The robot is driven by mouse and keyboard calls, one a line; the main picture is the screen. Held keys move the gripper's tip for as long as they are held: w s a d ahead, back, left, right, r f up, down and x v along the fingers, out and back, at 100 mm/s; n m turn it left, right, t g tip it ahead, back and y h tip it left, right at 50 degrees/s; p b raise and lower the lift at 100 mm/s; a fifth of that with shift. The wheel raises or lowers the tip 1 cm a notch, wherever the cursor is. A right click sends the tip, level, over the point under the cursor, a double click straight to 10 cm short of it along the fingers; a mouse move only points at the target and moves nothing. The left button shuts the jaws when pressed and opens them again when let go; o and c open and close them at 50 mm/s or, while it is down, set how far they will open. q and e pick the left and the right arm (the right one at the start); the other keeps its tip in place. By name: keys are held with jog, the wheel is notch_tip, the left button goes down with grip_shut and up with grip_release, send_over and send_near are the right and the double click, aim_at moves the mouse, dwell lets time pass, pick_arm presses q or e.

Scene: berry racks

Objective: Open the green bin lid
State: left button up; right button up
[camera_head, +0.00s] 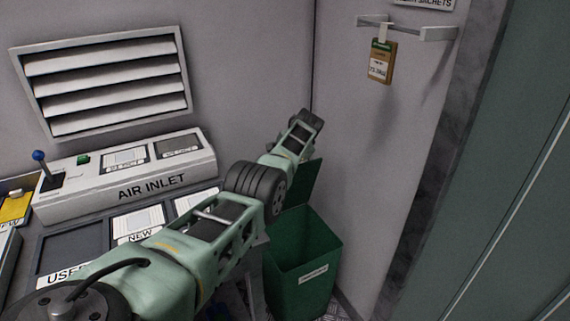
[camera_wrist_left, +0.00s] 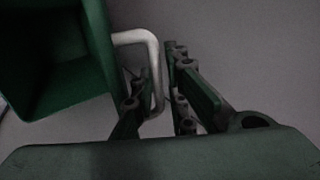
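The green bin (camera_head: 300,284) stands on the floor in the corner, right of the air inlet console. Its dark green lid (camera_head: 303,186) is tilted up at the back, partly hidden behind my left arm. My left arm reaches over from the left, and its gripper end is beyond the wrist, hidden in the head view. In the left wrist view, a hollow green part (camera_wrist_left: 62,65), apparently the lid, has a bent white handle (camera_wrist_left: 146,38). The fingers of my left gripper (camera_wrist_left: 160,88) are close together around the handle, one on each side. My right gripper is out of view.
The console (camera_head: 128,184) with its blue-knobbed lever stands at the left, under a wall vent (camera_head: 104,80). A brown tagged packet (camera_head: 381,62) hangs from a wall bracket at upper right. Walls meet closely behind the bin.

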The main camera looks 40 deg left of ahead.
pick_arm(q)
jog(key=shift+s+a+f, duration=0.3)
jog(key=shift+s+f, duration=0.05)
jog(key=shift+s, duration=0.1)
jog(key=shift+d+r, duration=0.25)
jog(key=shift+r, duration=0.4)
jog(key=v, duration=1.1)
jog(key=shift+w+d, duration=0.3)
jog(key=shift+d, duration=0.05)
